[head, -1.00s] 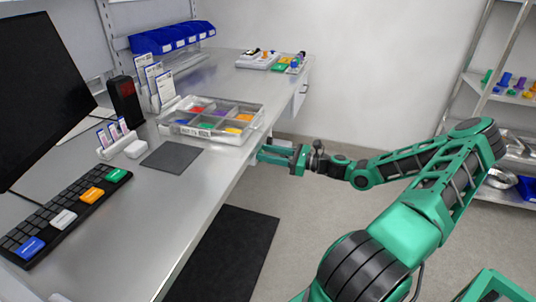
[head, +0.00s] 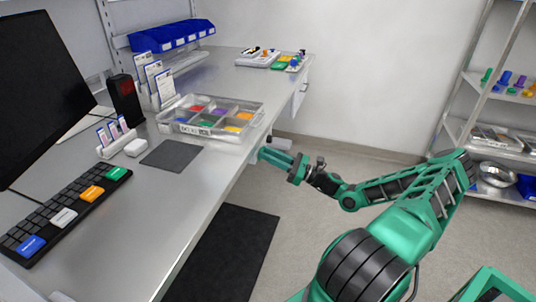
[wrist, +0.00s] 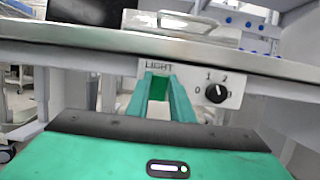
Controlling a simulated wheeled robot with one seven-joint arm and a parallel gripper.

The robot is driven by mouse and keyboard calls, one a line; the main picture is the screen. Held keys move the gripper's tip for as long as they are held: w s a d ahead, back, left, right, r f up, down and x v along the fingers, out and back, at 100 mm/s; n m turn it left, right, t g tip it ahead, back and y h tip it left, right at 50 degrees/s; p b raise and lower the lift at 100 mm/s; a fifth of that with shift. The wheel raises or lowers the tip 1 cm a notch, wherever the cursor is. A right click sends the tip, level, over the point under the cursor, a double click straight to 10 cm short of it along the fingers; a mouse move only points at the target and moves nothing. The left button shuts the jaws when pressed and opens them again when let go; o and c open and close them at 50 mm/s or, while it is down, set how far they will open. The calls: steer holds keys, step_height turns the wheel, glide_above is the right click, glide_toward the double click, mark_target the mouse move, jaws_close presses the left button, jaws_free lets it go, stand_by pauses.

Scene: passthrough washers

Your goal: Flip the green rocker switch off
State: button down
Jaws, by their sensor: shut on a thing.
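In the wrist view, the green rocker switch (wrist: 160,84) is on a pale panel under the table edge, below the word LIGHT. My gripper (wrist: 160,78) has a green finger on either side of it and is shut on it. The fingers hide the switch's sides, and I cannot tell which way the rocker is tipped. In the head view my gripper (head: 262,154) reaches the front edge of the worktable, and the switch is hidden there.
A black rotary knob (wrist: 216,93) marked with numbers is just right of the switch. The metal worktable (head: 150,235) overhangs the panel and carries a sectioned parts tray (head: 258,124). A dark mat (head: 225,250) lies on the floor. The floor right of the table is open.

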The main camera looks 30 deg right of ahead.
steer(key=shift+d, duration=0.2)
steer(key=c, duration=1.6)
jaws_free()
steer(key=shift+f, duration=0.1)
steer(key=shift+o, duration=0.2)
steer(key=shift+a, duration=0.1)
steer(key=v, duration=1)
steer(key=shift+s+d+f, duration=0.2)
steer(key=shift+d+f, duration=0.05)
